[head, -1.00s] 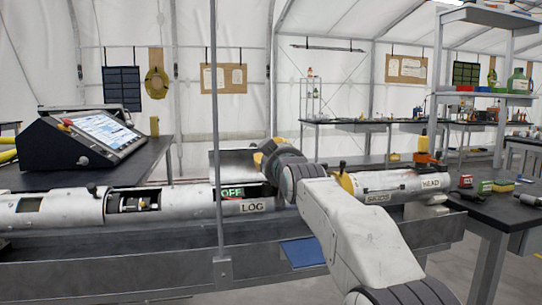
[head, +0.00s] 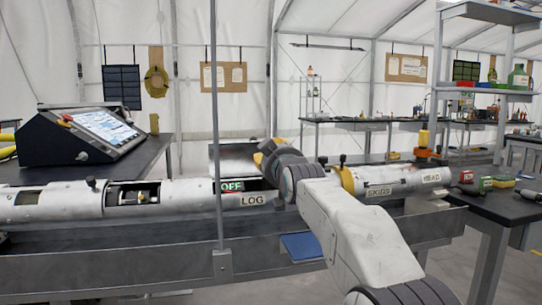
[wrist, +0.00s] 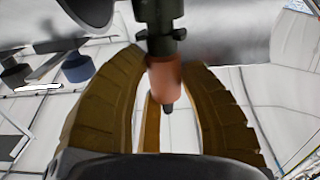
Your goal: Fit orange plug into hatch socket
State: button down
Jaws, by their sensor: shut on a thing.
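In the wrist view the orange plug (wrist: 164,82) sits between the yellow-brown fingers of my gripper (wrist: 163,68), which is shut on it. A dark green collar (wrist: 160,38) adjoins the plug's upper end, and a dark tip shows at its lower end. In the head view my gripper (head: 262,154) is at the open hatch (head: 266,187) in the white cylinder, right of the green OFF display (head: 231,185) and above the LOG label (head: 253,201). My wrist and arm hide part of the hatch. The plug is hidden in the head view, and I cannot make out the socket.
The white cylinder (head: 62,206) lies along a grey rail, with another opening (head: 133,196) at left. A thin upright post (head: 214,120) stands left of my gripper. A console (head: 82,136) is at the back left. Small coloured items (head: 486,183) lie on the right table.

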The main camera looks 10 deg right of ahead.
jog(key=shift+f+b, duration=0.45)
jog(key=shift+f, duration=0.15)
jog(key=c, duration=0.8)
grip_release()
jog(key=shift+o, duration=0.2)
jog(key=shift+s, duration=0.1)
jog(key=s, duration=1.1)
jog(key=shift+s, duration=0.4)
jog(key=shift+a, duration=0.1)
jog(key=s+m+g+p, duration=0.1)
jog(key=s+g+p, duration=1.3)
jog(key=s+p, duration=1.8)
jog(key=p, duration=0.4)
jog(key=shift+a+r+m+g, duration=0.15)
jog(key=shift+r+m+g, duration=0.15)
jog(key=shift+m, duration=0.1)
